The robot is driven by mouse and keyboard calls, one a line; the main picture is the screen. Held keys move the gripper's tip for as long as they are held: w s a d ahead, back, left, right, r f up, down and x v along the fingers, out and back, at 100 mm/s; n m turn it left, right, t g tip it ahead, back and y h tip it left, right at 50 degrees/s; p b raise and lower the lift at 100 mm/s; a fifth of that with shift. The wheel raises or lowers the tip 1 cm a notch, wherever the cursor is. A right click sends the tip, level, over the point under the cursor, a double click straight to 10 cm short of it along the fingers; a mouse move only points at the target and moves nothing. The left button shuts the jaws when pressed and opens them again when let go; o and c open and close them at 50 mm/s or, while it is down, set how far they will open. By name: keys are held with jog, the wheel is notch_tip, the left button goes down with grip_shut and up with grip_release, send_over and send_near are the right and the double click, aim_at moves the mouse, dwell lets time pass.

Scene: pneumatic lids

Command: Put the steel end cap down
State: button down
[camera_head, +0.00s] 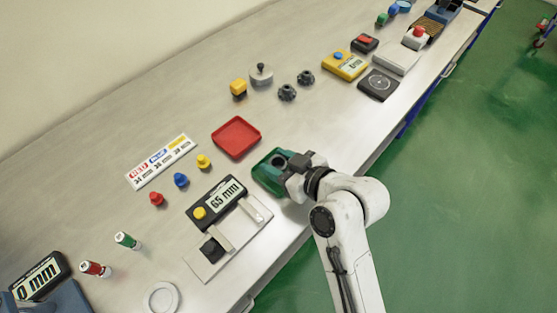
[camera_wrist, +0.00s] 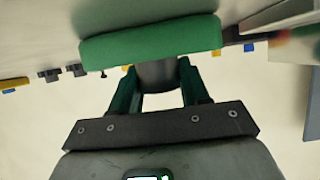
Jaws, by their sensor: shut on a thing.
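My gripper (camera_wrist: 157,92) is shut on a grey metal piece, the steel end cap (camera_wrist: 156,75), which shows between its two green fingers in the wrist view. The fingers and a block of the gripper hide much of the cap. In the head view my gripper (camera_head: 281,165) is at a green tray (camera_head: 262,181) near the bench's front edge. The tray's green wall (camera_wrist: 150,43) crosses the wrist view just beyond the fingers. I cannot tell whether the cap touches the tray floor.
A red tray (camera_head: 236,138) lies left of and behind the green one. A 65 mm gauge (camera_head: 217,199) stands to the left. A knobbed steel piece (camera_head: 261,75), a yellow-topped block (camera_head: 238,87) and dark knobs (camera_head: 287,92) stand farther back. Bare bench lies right of the red tray.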

jog(key=c, duration=0.8)
grip_release()
jog(key=shift+f, duration=0.15)
jog(key=shift+r, duration=0.2)
jog(key=b+v, duration=0.1)
jog(key=v, duration=1.1)
jog(key=shift+f, duration=0.15)
jog(key=s+d+f+m+g+h, duration=0.3)
jog(key=s+d+f+m+h, duration=0.35)
jog(key=d+f, duration=0.6)
jog(key=s+d+f+m+g+h, duration=0.1)
jog(key=s+d, duration=0.2)
jog(key=s, duration=0.1)
jog(key=s+d+f+m+g+h, duration=0.1)
jog(key=s+d+f+m, duration=0.1)
jog(key=s, duration=0.3)
jog(key=s+d+f+m+g+h, duration=0.1)
jog(key=s+d+f, duration=0.1)
jog(key=s+d, duration=0.2)
jog(key=shift+s+d+f+g+h, duration=0.2)
jog(key=shift+d+f+g+h, duration=0.05)
jog(key=shift+d+g+h, duration=0.15)
